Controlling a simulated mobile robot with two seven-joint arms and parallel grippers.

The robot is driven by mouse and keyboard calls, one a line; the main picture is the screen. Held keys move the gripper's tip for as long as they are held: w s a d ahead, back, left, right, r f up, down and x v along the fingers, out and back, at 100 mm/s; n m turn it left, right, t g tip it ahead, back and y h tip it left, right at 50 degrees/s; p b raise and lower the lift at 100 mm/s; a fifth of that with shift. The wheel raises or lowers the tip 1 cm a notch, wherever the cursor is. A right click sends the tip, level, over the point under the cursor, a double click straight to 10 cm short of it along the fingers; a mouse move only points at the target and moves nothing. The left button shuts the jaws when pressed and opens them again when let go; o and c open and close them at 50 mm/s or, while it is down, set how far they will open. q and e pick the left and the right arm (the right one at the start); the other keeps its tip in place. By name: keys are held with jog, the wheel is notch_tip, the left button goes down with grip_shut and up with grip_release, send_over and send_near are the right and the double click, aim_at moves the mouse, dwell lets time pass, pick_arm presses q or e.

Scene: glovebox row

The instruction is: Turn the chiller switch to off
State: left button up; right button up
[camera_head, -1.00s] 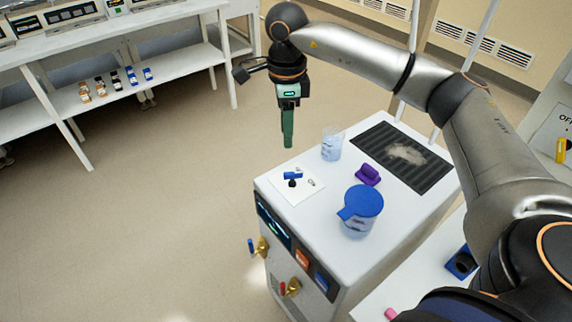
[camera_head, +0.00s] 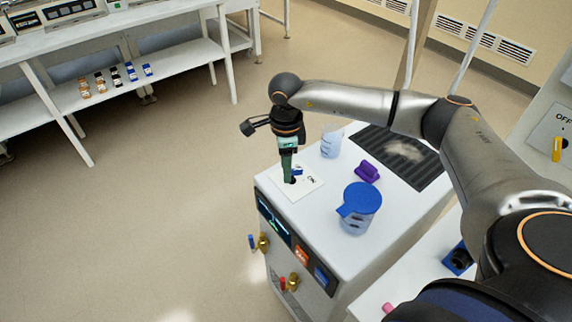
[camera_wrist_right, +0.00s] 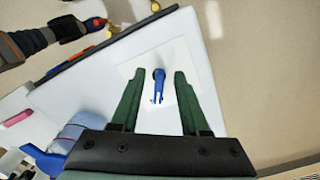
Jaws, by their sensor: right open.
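The chiller (camera_head: 300,226) is a white box with a dark front panel. On its top lies a white plate (camera_head: 303,190) with a switch that has a blue handle (camera_head: 298,171). In the head view my right gripper (camera_head: 289,181) points down over the plate and partly hides the switch. In the right wrist view the blue handle (camera_wrist_right: 158,92) shows between the two green fingers of my open right gripper (camera_wrist_right: 156,75), with gaps on both sides. I cannot tell how far down the fingertips reach. My left gripper is not in view.
On the chiller top stand a clear beaker (camera_head: 331,144), a purple object (camera_head: 367,172) and a blue-lidded jug (camera_head: 360,205). A dark grille (camera_head: 425,166) lies at the back right. A panel marked OFF with a yellow handle (camera_head: 557,149) is at the far right.

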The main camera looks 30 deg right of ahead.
grip_shut()
dwell(0.4)
jog(key=shift+n, duration=0.3)
jog(key=shift+s+n+b, duration=0.1)
jog(key=shift+n+b, duration=0.65)
jog(key=shift+n, duration=0.05)
jog(key=shift+s+n+b, duration=0.25)
jog(key=shift+n+b, duration=0.5)
jog(key=shift+n, duration=0.95)
grip_release()
